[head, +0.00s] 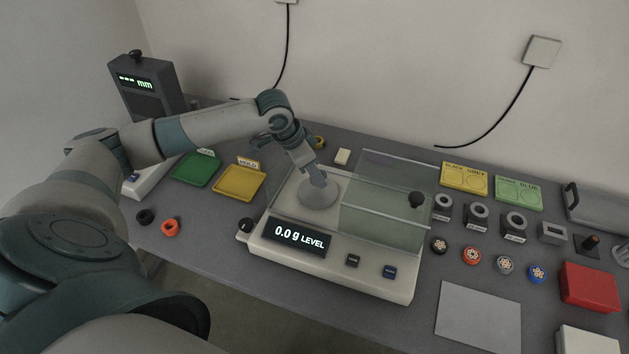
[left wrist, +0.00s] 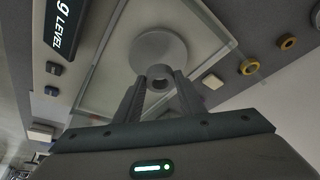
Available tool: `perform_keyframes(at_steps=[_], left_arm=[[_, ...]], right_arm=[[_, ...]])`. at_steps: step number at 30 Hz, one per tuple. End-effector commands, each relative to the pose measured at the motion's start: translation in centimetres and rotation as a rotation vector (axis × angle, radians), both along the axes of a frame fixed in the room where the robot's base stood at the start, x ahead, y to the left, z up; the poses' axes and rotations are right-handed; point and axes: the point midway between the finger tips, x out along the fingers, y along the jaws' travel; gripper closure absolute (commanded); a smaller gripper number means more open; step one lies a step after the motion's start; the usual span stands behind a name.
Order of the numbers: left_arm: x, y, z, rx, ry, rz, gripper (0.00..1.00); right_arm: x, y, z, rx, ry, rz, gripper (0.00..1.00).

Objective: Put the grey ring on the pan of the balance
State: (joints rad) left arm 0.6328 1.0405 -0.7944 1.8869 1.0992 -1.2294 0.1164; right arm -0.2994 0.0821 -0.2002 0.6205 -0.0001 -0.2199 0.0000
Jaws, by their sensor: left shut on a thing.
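The balance (head: 370,278) stands in the middle of the bench, its display reading 0.0 g LEVEL. Its round grey pan (head: 318,199) is uncovered on the left side of the balance; the pan also shows in the left wrist view (left wrist: 160,44). My left gripper (head: 320,184) points down over the pan. It is shut on the grey ring (left wrist: 159,71), which sits between the fingertips in the left wrist view, in front of the pan. In the head view the fingers hide the ring. I cannot tell how small the gap to the pan is. My right gripper is not in view.
A clear cover with a black knob (head: 416,199) is over the balance's right side. A yellow tray (head: 239,181) and a green tray (head: 196,171) lie left. Black and orange rings (head: 170,227) lie at front left. Cable samples, a red box (head: 589,287) and a grey plate (head: 478,315) are right.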

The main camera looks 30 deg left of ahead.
Motion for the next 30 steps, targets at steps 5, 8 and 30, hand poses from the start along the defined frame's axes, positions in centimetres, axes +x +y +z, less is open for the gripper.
perform_keyframes(at_steps=[5,8,30], left_arm=[[-0.1,-0.1,-1.7,-0.001,0.005,0.001,0.85],[-0.1,-0.1,-2.9,-0.001,0.004,0.001,0.85],[-0.1,0.0,-3.8,0.001,0.001,-0.001,0.45]], right_arm=[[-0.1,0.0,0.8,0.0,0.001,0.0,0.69],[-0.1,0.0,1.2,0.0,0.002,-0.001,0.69],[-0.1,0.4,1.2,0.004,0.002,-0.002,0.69]])
